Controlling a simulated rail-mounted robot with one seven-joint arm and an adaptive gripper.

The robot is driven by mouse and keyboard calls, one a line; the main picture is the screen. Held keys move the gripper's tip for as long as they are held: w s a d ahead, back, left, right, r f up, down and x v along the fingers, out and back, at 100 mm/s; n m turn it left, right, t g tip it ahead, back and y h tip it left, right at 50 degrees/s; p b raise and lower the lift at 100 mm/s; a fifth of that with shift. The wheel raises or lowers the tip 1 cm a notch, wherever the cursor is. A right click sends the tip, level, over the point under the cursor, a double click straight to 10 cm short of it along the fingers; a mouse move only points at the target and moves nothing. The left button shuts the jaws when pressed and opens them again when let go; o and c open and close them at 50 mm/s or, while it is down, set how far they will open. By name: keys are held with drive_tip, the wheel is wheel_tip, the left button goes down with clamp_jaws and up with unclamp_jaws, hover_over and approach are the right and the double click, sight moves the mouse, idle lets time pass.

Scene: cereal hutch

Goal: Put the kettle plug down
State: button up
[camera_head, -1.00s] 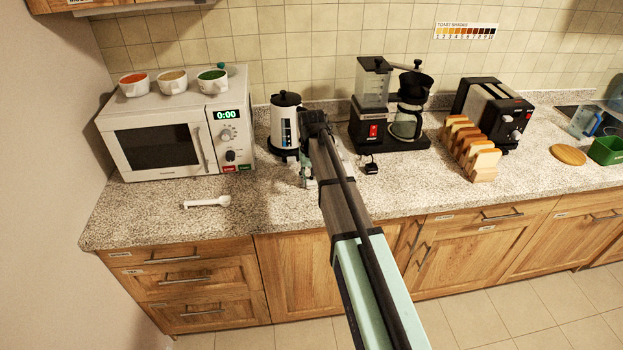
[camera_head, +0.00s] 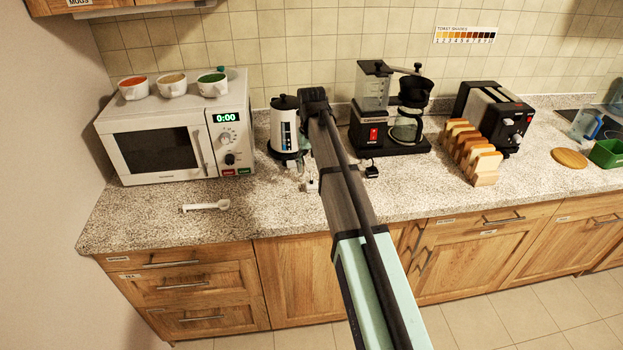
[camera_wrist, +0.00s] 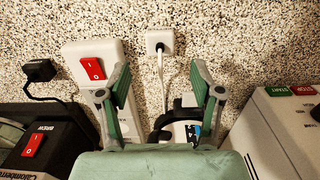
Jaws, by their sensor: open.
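The kettle plug (camera_wrist: 160,42), a white block with a white cable, lies on the speckled counter in the wrist view. In the head view it is a small white shape (camera_head: 311,186) beside my arm. My gripper (camera_wrist: 162,82) is open, its two green-grey fingers apart on either side of the cable, with the plug beyond the fingertips and nothing held. In the head view my gripper is mostly hidden behind my arm. The white and black kettle (camera_head: 284,128) stands on its base next to my gripper; only part of it (camera_wrist: 188,128) shows in the wrist view.
A white power strip with a red switch (camera_wrist: 93,68) lies beside my gripper, with a black plug (camera_wrist: 40,70) near it. The microwave (camera_head: 175,135) and coffee maker (camera_head: 372,130) flank the kettle.

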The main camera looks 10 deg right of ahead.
drive_tip(key=shift+r+b, duration=0.45)
drive_tip(key=shift+r, duration=2.25)
